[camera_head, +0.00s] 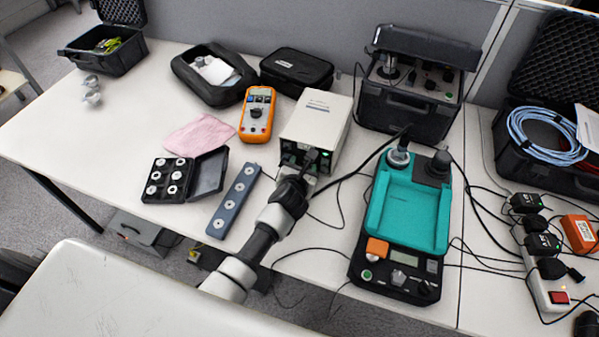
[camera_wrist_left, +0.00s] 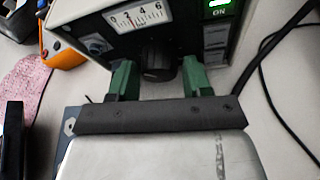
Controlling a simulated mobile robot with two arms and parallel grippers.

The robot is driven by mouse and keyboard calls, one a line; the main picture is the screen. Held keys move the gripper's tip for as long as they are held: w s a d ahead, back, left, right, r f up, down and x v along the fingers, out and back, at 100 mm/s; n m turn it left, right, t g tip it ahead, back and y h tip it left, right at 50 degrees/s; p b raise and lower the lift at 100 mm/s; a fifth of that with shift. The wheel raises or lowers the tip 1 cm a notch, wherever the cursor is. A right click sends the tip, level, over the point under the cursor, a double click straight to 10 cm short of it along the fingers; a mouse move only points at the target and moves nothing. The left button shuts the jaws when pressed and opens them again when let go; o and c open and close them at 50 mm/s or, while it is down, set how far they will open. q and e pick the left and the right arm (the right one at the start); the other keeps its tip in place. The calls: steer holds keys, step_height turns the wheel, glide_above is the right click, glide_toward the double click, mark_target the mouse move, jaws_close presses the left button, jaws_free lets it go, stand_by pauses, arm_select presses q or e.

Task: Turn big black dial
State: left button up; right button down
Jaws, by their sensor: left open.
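The big black dial (camera_wrist_left: 157,60) sits on the front face of a cream instrument box (camera_head: 318,118), below a white 0-2-4-6 scale (camera_wrist_left: 137,15). My left gripper (camera_wrist_left: 158,72) is open in the left wrist view, with one green finger on each side of the dial. A gap seems to show between the fingers and the dial; I cannot tell whether either touches. In the head view my left gripper (camera_head: 311,160) is at the front of the box and hides the dial. My right gripper is not in view.
Left of the box are an orange multimeter (camera_head: 257,114), a pink cloth (camera_head: 199,134) and a blue-grey bar (camera_head: 234,200) with several round pieces. A teal-topped device (camera_head: 408,205) stands to the right. Black cables lie beside the box. A green ON light (camera_wrist_left: 217,6) shows beside the scale.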

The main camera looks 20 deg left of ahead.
arm_select(q)
steer(key=p+v, duration=0.1)
steer(key=v, duration=0.9)
steer(key=shift+s, duration=0.15)
steer(key=shift+s+r, duration=0.1)
